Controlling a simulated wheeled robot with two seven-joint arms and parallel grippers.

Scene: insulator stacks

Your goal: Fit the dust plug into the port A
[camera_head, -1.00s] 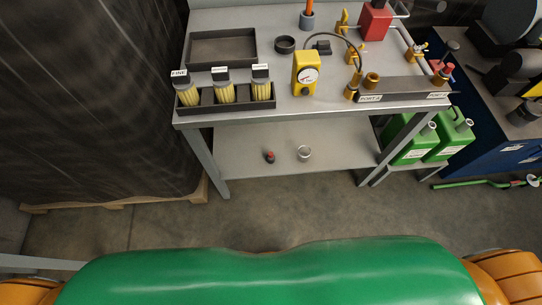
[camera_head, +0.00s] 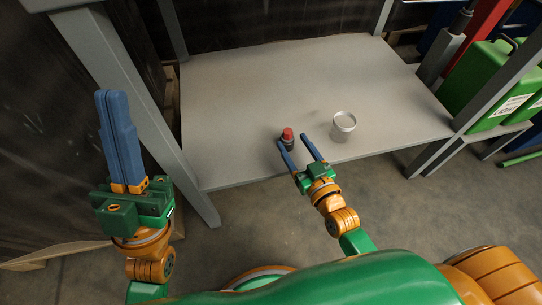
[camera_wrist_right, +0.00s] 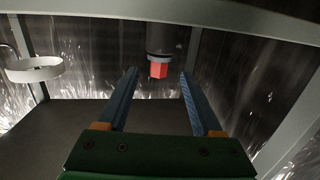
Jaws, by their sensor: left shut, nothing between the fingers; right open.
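The dust plug, a small dark piece with a red top (camera_head: 288,134), stands upright on the lower shelf (camera_head: 240,95) near its front edge. My right gripper (camera_head: 294,139) is open and empty, its blue fingertips close to the plug. In the right wrist view the plug (camera_wrist_right: 160,42) appears inverted, between the lines of the open fingers (camera_wrist_right: 158,73) and a little beyond their tips. Whether a finger touches it I cannot tell. My left gripper (camera_head: 109,95) is shut and empty, pointing up in front of the table leg at left. Port A is out of view now.
An open metal cup (camera_head: 343,126) stands on the shelf to the right of the plug; it also shows in the right wrist view (camera_wrist_right: 35,70). A table leg (camera_head: 130,95) rises at left. Green cans (camera_head: 490,90) stand at right. Much of the shelf is clear.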

